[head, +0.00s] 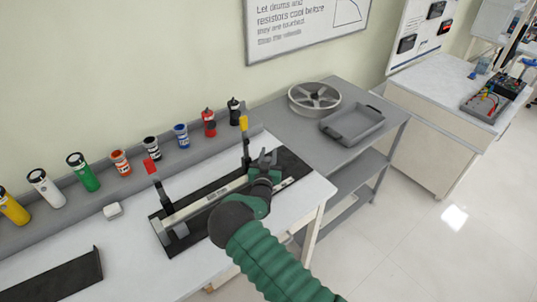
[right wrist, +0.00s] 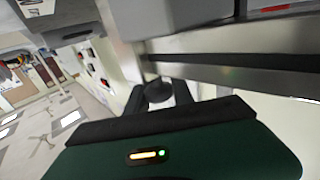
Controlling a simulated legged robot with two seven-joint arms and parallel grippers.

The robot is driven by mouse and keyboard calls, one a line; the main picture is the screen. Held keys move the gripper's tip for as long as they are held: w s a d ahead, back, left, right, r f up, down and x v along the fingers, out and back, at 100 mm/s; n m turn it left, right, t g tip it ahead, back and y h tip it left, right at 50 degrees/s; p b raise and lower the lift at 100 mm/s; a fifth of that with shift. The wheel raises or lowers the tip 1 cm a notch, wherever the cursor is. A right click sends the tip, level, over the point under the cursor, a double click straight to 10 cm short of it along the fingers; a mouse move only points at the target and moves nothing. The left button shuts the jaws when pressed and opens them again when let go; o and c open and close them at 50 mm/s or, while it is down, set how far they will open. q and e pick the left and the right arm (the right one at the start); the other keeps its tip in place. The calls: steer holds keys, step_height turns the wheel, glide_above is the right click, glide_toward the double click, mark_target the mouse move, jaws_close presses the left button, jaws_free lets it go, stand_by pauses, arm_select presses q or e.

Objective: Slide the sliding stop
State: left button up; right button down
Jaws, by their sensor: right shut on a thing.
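The rig is a long black base (head: 291,163) on the white bench, with a pale rail (head: 205,202) along it. A red flag (head: 151,167) on a dark post marks its left end and a yellow flag (head: 243,123) stands near its right part. My right gripper (head: 264,166) is over the right part of the rail, shut on the sliding stop. In the right wrist view the stop shows as a dark round knob (right wrist: 158,91) between the fingers, beside the metal rail (right wrist: 235,45). The stop's body is mostly hidden by my gripper. My left gripper is not in view.
Several coloured cylinders stand on a grey ledge (head: 100,185) behind the bench. A grey shelf (head: 290,122) at right holds a spoked wheel (head: 314,97) and a tray (head: 352,124).

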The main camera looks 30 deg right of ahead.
steer(key=shift+f, duration=0.15)
stand_by(0.3)
steer(key=d+b, duration=0.3)
steer(key=d, duration=0.4)
steer(key=shift+w+b, duration=0.35)
steer(key=c, duration=1.5)
jaws_free()
steer(key=o, duration=0.4)
steer(key=shift+w+d+f, duration=0.15)
steer(key=shift+w+d, duration=0.05)
steer(key=shift+d, duration=0.1)
steer(key=shift+c, duration=0.2)
steer(key=b+v, duration=0.1)
steer(key=v, duration=1.5)
steer(key=shift+s, duration=0.3)
